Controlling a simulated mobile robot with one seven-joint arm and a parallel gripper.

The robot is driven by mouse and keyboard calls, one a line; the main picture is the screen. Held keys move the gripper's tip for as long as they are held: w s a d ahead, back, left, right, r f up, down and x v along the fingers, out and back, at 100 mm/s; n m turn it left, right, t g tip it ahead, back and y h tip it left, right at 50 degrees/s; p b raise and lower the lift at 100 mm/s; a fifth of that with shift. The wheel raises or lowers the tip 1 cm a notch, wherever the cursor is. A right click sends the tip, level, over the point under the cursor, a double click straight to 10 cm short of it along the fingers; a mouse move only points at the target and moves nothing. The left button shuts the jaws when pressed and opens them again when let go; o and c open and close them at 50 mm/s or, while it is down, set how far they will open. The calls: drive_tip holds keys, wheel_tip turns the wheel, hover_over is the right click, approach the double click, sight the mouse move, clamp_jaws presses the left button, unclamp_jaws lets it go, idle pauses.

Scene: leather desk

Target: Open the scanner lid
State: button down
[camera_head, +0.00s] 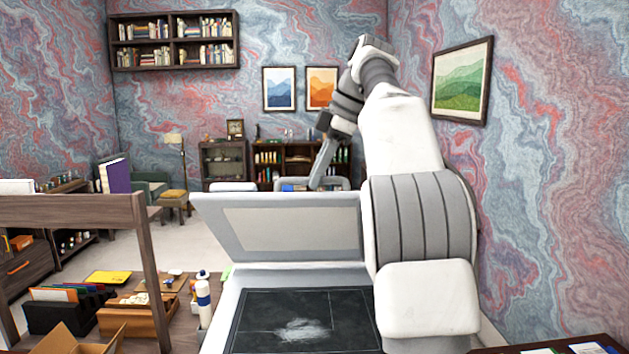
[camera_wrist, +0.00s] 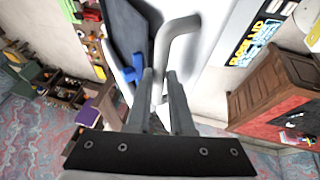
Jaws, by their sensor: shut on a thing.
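The scanner (camera_head: 225,290) stands in front of me with its dark glass bed (camera_head: 345,305) exposed; a whitish smudge lies on the glass. Its grey lid (camera_head: 220,212) is raised and tilted up behind the bed, with the paler inner panel facing me. A grey bar handle (camera_head: 342,183) shows at the lid's top edge. My gripper (camera_head: 318,180) reaches over from behind that edge. In the wrist view, my gripper (camera_wrist: 163,88) is shut on the bent handle (camera_wrist: 180,27), which passes between the two fingers. My arm covers the lid's right side.
A white bottle (camera_head: 203,297), a wooden organizer (camera_head: 135,318) and a dark file box (camera_head: 55,316) are left of the scanner. A wooden frame (camera_head: 146,250) rises at the left. A patterned wall (camera_head: 550,200) is close on the right. Open floor (camera_head: 180,240) lies behind the desk.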

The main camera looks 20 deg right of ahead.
drive_tip(key=shift+w+d, duration=0.3)
drive_tip(key=shift+w, duration=0.35)
drive_tip(key=c, duration=1.1)
unclamp_jaws()
drive_tip(key=shift+w, duration=0.1)
drive_tip(key=shift+c, duration=0.2)
drive_tip(key=o, duration=0.3)
drive_tip(key=shift+w+d+f, duration=0.1)
drive_tip(key=shift+w, duration=0.25)
drive_tip(key=shift+o, duration=0.2)
drive_tip(key=shift+s, duration=0.3)
drive_tip(key=shift+w+r, duration=0.1)
drive_tip(key=shift+r, duration=0.2)
